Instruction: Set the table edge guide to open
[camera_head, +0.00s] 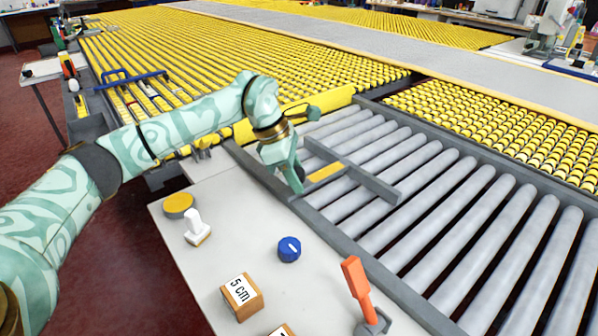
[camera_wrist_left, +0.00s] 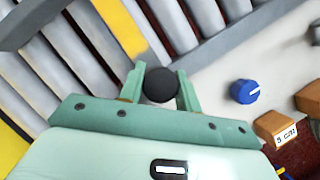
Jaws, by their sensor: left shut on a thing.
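The edge guide is a grey bar (camera_head: 365,178) lying over the rollers, with a yellow strip (camera_head: 326,172) running from it toward the near table rail. My left gripper (camera_head: 294,180) reaches down at the near end of that strip, at the rail. In the left wrist view, my left gripper's fingers (camera_wrist_left: 161,92) are shut on a round black knob (camera_wrist_left: 160,84), one finger on each side. The yellow strip (camera_wrist_left: 121,27) also shows there, leading up from the knob. The knob is hidden in the head view. My right gripper is not in view.
The near worktop (camera_head: 225,255) carries a yellow disc (camera_head: 178,204), a white switch (camera_head: 196,228), a blue dial (camera_head: 289,249), a "5 cm" block (camera_head: 241,296) and an orange lever (camera_head: 357,285). Grey rollers (camera_head: 440,230) stretch right. Yellow roller beds lie beyond.

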